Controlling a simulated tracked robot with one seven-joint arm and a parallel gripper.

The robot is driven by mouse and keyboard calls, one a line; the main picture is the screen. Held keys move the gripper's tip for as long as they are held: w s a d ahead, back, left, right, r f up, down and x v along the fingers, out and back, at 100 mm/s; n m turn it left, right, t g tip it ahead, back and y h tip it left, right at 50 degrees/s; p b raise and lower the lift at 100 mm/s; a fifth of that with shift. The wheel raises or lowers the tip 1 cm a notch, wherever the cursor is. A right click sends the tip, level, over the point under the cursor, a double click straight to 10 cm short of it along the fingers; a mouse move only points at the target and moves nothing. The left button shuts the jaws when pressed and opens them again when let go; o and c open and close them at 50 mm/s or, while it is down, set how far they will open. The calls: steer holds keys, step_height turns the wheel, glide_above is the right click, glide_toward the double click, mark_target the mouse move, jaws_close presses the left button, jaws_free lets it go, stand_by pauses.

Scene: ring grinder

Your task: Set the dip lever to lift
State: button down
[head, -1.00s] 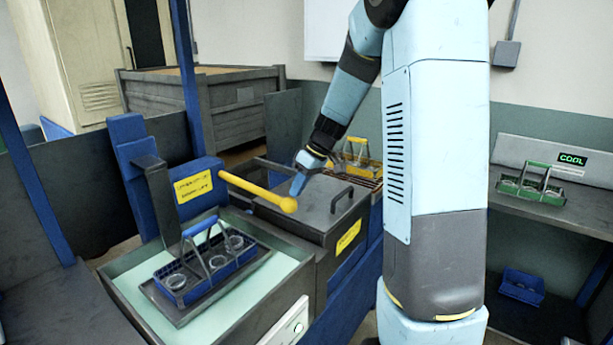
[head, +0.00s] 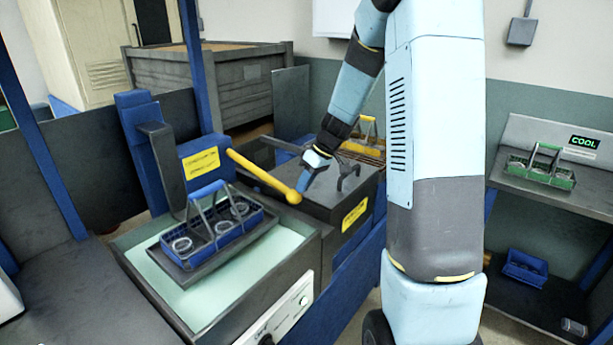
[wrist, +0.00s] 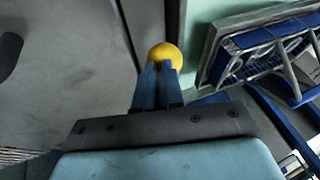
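The dip lever is a yellow bar (head: 262,176) with a ball end (head: 293,197), reaching right and sloping down from a blue post (head: 147,150). My gripper (head: 301,188) points down at the ball end, at or very near it. In the wrist view its two blue fingers (wrist: 158,66) lie close together, with the yellow ball (wrist: 166,52) just beyond their tips. I cannot tell for certain whether they touch. A blue carrier (head: 215,238) with glass rings sits on a dark tray (head: 181,272) above the pale bath (head: 215,293).
A grey box with a dark handle (head: 348,172) stands beside the bath, under my arm. A yellow carrier (head: 362,148) is behind it. A green carrier (head: 540,170) stands on the right shelf by a COOL display (head: 584,142). Another blue carrier (head: 525,268) is lower.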

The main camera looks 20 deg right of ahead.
steer(key=shift+s+a+f, duration=0.2)
steer(key=shift+s+f, duration=0.2)
steer(key=shift+f, duration=0.2)
steer(key=shift+r, duration=0.1)
steer(key=d+f+v, duration=0.1)
steer(key=v, duration=1.4)
steer(key=s+a+r+m+t+h, duration=0.1)
steer(key=s+a+r+m, duration=0.1)
steer(key=s, duration=0.7)
steer(key=s+a+r+m+t+h, duration=0.1)
steer(key=s+a+r+m+h, duration=0.1)
steer(key=s, duration=0.7)
steer(key=s+a+r+m+t+h, duration=0.2)
steer(key=s+a+r+m, duration=0.1)
steer(key=s, duration=0.6)
steer(key=shift+a+r+m, duration=0.3)
steer(key=shift+r, duration=0.35)
steer(key=shift+w, duration=0.1)
